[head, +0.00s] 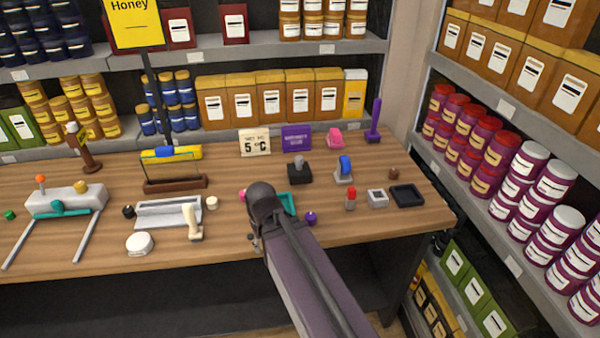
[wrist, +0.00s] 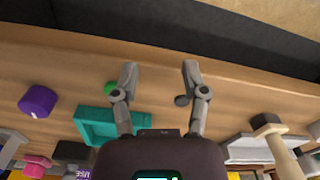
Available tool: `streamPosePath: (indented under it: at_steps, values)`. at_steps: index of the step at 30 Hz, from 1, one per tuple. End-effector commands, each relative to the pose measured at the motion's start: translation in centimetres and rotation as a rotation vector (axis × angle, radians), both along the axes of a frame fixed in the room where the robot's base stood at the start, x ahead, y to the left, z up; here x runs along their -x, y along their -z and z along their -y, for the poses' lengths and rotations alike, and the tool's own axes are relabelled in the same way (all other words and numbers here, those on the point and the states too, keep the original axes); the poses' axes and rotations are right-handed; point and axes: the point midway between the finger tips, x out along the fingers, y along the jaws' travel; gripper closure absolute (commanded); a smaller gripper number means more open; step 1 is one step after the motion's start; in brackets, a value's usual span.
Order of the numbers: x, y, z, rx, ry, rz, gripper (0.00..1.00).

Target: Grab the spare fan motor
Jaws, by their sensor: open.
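My gripper (wrist: 159,70) is open and empty in the wrist view, with its two fingers apart over bare wood near the table's edge. In the head view my arm hides most of it. I cannot tell for certain which thing is the spare fan motor. A black block with a grey knob (head: 299,170) and a blue disc on a grey stand (head: 344,170) stand behind the arm. A teal tray (wrist: 98,130) lies beside the left finger in the wrist view, with a small green thing (wrist: 110,88) near it. A small dark thing (wrist: 181,100) shows between the fingers.
A purple knob (head: 311,218), a red-topped piece (head: 350,200), a grey block (head: 377,198) and a black tray (head: 407,195) lie to the right. A white tray (head: 168,212) and a cream-handled tool (head: 193,222) lie to the left. Stocked shelves stand behind and right.

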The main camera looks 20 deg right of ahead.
Motion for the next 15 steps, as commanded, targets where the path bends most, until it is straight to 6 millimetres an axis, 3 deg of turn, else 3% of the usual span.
streamPosePath:
  at_steps: [1, 3, 8, 15]
  values:
    - [0.0, 0.0, 0.0, 0.0, 0.0, 0.0, 0.34]
    - [-0.1, 0.0, 0.0, 0.002, -0.003, 0.001, 0.16]
    - [-0.6, 0.0, 0.4, 0.027, -0.044, 0.01, 0.16]
    - [-2.9, -0.1, 2.2, 0.159, -0.253, 0.039, 0.16]
